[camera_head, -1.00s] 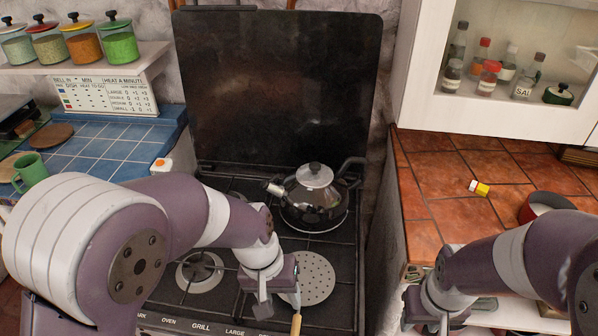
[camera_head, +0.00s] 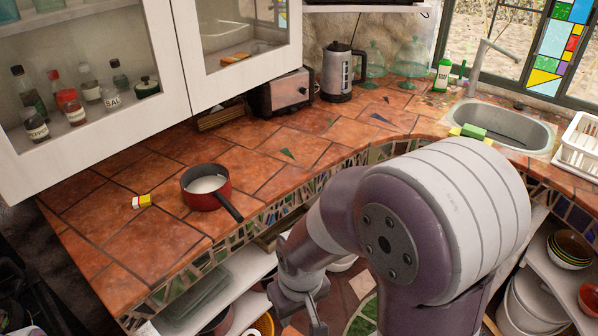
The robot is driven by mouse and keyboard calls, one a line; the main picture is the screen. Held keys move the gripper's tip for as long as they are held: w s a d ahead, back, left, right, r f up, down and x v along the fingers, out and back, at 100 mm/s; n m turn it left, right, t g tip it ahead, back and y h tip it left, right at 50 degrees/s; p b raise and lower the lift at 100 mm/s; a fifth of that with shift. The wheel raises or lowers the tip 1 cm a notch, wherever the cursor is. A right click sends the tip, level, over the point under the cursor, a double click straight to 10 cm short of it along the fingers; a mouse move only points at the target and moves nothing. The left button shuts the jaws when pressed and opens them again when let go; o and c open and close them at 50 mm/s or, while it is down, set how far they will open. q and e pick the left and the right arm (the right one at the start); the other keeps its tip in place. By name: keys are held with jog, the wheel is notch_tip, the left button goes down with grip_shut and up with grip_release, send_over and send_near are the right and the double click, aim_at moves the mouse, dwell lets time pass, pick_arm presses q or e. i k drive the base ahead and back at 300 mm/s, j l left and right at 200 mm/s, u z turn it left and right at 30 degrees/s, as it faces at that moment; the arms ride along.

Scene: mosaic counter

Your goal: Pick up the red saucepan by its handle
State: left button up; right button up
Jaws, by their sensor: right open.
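The red saucepan (camera_head: 207,199) stands upright on the terracotta-tiled counter (camera_head: 110,235), left of centre in the head view. Its inside is pale. Its dark handle points down and right, over the counter's front edge. My right gripper (camera_head: 302,318) is at the bottom of the view, lower and to the right of the handle. It is open and apart from the saucepan, with nothing seen between its fingers. The tips are partly cut off or hard to make out. My left gripper is out of view.
A small yellow-and-white item (camera_head: 143,202) lies left of the saucepan. A toaster (camera_head: 284,93) and a kettle (camera_head: 341,72) stand farther back. White wall cabinets (camera_head: 150,120) overhang the counter. Shelves (camera_head: 215,290) sit below its front edge. The tiles around the saucepan are mostly clear.

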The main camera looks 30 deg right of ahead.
aim_at(204, 187)
jog(key=l+z, duration=0.25)
jog(key=i+l+u, duration=0.4)
jog(key=i+l, duration=0.4)
